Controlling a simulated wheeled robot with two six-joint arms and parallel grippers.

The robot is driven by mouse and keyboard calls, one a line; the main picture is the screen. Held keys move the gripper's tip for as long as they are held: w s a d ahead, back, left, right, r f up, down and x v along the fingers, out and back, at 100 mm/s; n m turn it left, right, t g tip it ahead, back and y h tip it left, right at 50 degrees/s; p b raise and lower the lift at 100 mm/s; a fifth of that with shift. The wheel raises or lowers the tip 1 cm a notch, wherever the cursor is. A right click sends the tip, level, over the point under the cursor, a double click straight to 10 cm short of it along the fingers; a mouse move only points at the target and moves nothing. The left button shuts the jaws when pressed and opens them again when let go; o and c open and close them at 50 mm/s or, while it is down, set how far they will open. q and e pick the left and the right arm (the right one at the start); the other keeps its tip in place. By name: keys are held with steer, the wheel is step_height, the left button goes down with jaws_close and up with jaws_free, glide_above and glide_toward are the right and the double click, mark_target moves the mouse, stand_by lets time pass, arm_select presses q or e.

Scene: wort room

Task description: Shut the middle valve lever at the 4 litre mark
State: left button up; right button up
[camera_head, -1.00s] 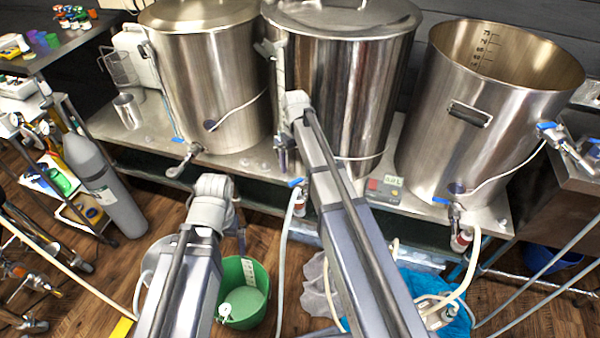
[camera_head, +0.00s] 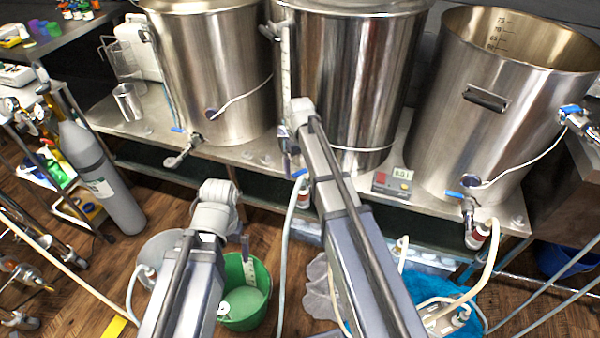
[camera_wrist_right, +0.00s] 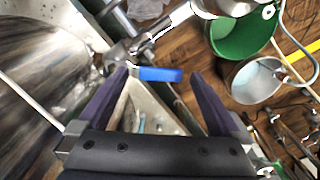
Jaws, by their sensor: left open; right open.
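The middle valve's blue lever (camera_head: 299,173) shows below the middle steel kettle (camera_head: 350,90). In the right wrist view the blue lever (camera_wrist_right: 162,74) lies crosswise between the fingertips of my right gripper (camera_wrist_right: 160,82), which is open; I cannot tell whether they touch it. In the head view my right gripper (camera_head: 290,146) is partly hidden by its own arm, close above the lever. My left gripper (camera_head: 245,244) is open and mostly hidden behind its wrist, over the green bucket (camera_head: 265,310). A pale strip with marks stands in the bucket; the liquid level against it is too small to read.
The left kettle (camera_head: 225,90) and open right kettle (camera_head: 450,130) have their own blue-levered valves. A small display box (camera_head: 393,182) stands on the bench between kettles. A pale hose (camera_head: 286,240) hangs from the middle valve. A grey gas cylinder (camera_head: 100,175) stands left.

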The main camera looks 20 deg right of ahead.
steer(key=shift+c, duration=0.2)
jaws_close()
stand_by(0.6)
